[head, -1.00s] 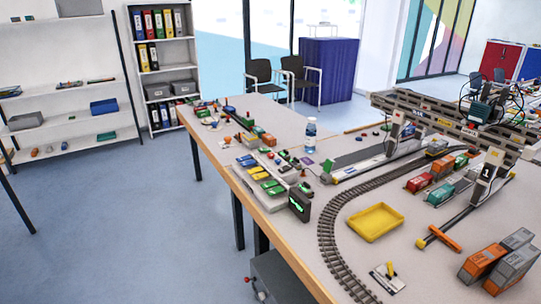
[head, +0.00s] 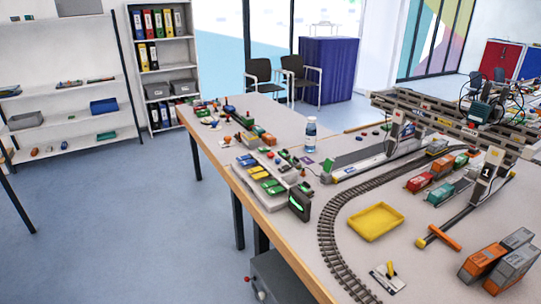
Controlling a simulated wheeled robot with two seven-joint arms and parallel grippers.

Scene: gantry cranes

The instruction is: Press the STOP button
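No button marked STOP can be made out. A panel of small coloured blocks or buttons (head: 265,180), yellow and green, sits along the table's left edge. A small dark display with a green sign (head: 299,203) stands at its near end. Small red and green parts show around the panel, too small to tell apart. A grey box under the table (head: 278,277) has a red knob and a pale knob on its left side. Neither of my grippers is in view.
The long table (head: 290,265) holds a curved toy railway track (head: 330,235), a yellow tray (head: 375,221), containers (head: 512,262), wagons (head: 420,182) and a gantry crane (head: 487,178). A water bottle (head: 311,133) stands mid-table. The blue floor (head: 130,230) left of the table is open.

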